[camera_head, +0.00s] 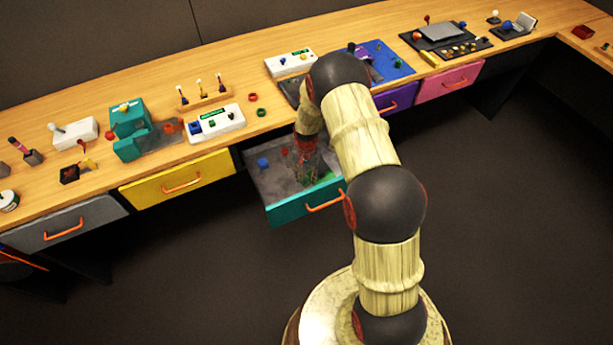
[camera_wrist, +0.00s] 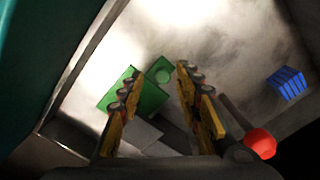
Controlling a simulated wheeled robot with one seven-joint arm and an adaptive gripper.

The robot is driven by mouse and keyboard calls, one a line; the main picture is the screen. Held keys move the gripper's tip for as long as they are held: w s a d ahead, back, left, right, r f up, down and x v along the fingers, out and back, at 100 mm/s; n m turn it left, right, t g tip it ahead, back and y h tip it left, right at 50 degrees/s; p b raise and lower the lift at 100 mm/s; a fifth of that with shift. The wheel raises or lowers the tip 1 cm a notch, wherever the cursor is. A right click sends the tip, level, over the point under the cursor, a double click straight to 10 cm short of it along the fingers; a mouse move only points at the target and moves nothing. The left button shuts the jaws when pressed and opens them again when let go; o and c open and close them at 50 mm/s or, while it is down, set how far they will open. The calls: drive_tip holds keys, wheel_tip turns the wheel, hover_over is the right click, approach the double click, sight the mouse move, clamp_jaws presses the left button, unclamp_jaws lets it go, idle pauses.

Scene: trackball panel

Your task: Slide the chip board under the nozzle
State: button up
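My gripper (camera_wrist: 160,72) is open and points down into the pulled-out teal drawer (camera_head: 288,212). A flat green piece (camera_wrist: 151,98) with a round green knob lies on the drawer floor below my fingers, partly hidden by the left finger. It may be the chip board; I cannot tell. No grip on it shows. A teal machine (camera_head: 128,117) with an upright stand is on the bench to the left; I cannot make out a nozzle on it.
In the drawer are a blue block (camera_wrist: 287,82) and a red ball (camera_wrist: 260,143) on a dark stick beside my right finger. The drawer walls surround my gripper. The yellow drawer (camera_head: 180,180) and grey drawer (camera_head: 66,224) look shut. Several small items crowd the bench.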

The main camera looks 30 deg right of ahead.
wheel_tip(320, 180, up, 12)
idle(0.6)
idle(0.4)
